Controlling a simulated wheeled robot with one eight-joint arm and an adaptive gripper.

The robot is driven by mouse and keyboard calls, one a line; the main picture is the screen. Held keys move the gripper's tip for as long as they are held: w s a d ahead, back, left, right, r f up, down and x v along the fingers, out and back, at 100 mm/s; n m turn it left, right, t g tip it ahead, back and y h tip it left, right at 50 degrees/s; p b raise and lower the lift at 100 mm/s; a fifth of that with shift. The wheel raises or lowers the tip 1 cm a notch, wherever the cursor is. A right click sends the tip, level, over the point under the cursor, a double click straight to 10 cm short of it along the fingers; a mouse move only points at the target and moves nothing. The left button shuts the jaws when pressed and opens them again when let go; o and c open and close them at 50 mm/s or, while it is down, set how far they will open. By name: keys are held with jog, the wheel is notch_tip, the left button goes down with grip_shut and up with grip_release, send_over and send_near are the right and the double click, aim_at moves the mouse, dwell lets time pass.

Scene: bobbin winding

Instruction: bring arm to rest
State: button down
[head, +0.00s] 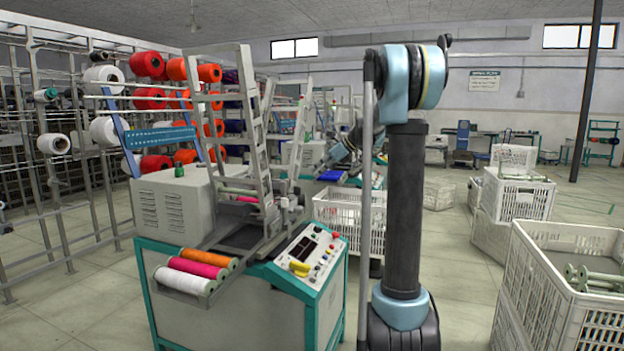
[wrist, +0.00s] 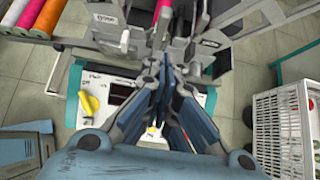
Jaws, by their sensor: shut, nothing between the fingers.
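My gripper (wrist: 160,82) shows in the wrist view with its fingers together, shut and empty. It is above the winding machine's control panel (wrist: 122,92), and the height between them is hard to judge. In the head view my arm (head: 405,200) stands upright right of the machine and bends at the top. The gripper's fingers cannot be made out clearly there. The winding machine (head: 230,290) has a teal frame and a sloping control panel with buttons.
White, pink and orange bobbins lie in a tray (head: 180,283) on the machine's front. A white crate (head: 560,290) with bobbins stands at right. A thread rack (head: 60,180) fills the left. Open floor shows behind my arm.

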jog(key=shift+s+d+r, duration=0.1)
dwell(0.3)
jog(key=s+d+f+n+h, duration=0.1)
jog(key=s+f+n+h, duration=0.2)
jog(key=s, duration=0.6)
jog(key=s+d+f+n+g, duration=0.1)
jog(key=s+d+f+n, duration=0.15)
jog(key=s+n, duration=0.45)
jog(key=s+f+n+h, duration=0.1)
jog(key=s+f+h, duration=0.15)
jog(key=s, duration=0.85)
jog(key=s+d+f+n+h, duration=0.2)
jog(key=s+d+f+n, duration=0.2)
jog(key=s+f, duration=0.5)
jog(key=s+d+f+n+h, duration=0.1)
jog(key=s+d+f+n, duration=0.3)
jog(key=s+f+n, duration=0.3)
jog(key=s+f, duration=0.2)
jog(key=s, duration=0.3)
jog(key=shift+s+d+f+n+g+h, duration=0.15)
jog(key=shift+d+n+g+h, duration=0.15)
jog(key=shift+n+h, duration=0.1)
